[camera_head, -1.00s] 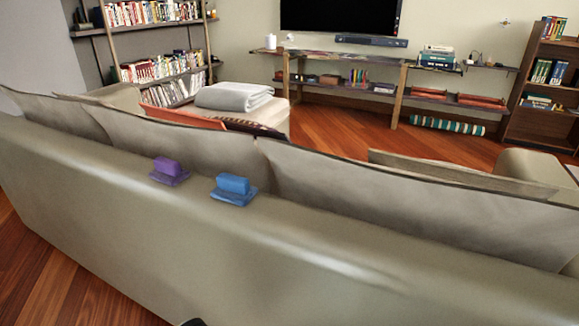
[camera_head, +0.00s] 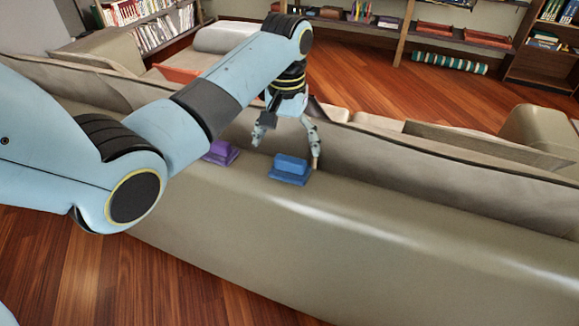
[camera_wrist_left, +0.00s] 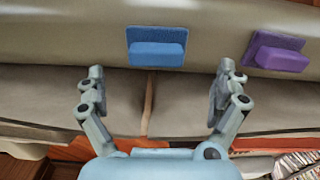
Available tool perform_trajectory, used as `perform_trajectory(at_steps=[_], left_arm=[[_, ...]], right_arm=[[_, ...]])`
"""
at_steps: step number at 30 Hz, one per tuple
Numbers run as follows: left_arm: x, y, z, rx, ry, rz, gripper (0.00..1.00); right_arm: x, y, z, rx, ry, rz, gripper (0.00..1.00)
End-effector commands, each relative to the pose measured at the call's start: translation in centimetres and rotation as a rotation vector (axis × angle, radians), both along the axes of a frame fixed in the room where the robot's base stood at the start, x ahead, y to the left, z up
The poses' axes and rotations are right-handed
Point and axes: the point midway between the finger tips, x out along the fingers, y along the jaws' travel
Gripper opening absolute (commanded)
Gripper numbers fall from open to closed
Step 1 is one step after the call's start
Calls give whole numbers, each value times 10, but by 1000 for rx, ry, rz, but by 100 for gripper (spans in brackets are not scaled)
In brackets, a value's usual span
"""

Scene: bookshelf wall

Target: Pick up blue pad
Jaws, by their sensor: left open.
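The blue pad (camera_head: 290,169), a block on a flat base, lies on top of the sofa backrest. It also shows in the left wrist view (camera_wrist_left: 157,48), ahead of the fingers and between their lines. A similar purple pad (camera_head: 221,152) lies to its left in the head view, partly behind my arm, and at the right in the wrist view (camera_wrist_left: 275,51). My left gripper (camera_head: 287,150) is open and empty, pointing down just behind and above the blue pad. Its fingertips (camera_wrist_left: 163,76) are spread wide and apart from both pads. My right gripper is not in view.
The long beige sofa back (camera_head: 330,235) crosses the view, with cushions behind it. A low shelf unit with books (camera_head: 362,12) stands along the far wall. Wooden floor (camera_head: 150,280) is clear in front of the sofa.

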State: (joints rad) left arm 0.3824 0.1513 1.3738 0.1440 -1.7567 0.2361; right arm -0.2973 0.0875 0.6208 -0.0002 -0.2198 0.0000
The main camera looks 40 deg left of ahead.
Motion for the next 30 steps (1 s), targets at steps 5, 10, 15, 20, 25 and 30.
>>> perform_trajectory(at_steps=[5, 10, 15, 20, 25, 30], left_arm=[[0, 0, -20, 0, -1, 0, 100], [3, -2, -39, 0, 0, -1, 100], [5, -3, -66, 1, 1, -2, 100], [5, -3, -74, 1, -2, -2, 100], [5, -3, -73, 1, -3, -2, 100], [5, -3, -73, 1, -3, -2, 78]], right_arm=[[-1, 1, -2, 1, 2, 0, 40], [-2, 3, -2, 4, 2, -2, 40], [-3, 10, -6, 11, 4, -4, 40], [-4, 13, -6, 14, 5, -5, 40], [-4, 11, -6, 13, 5, -4, 40], [-4, 8, -6, 9, 5, -4, 40]])
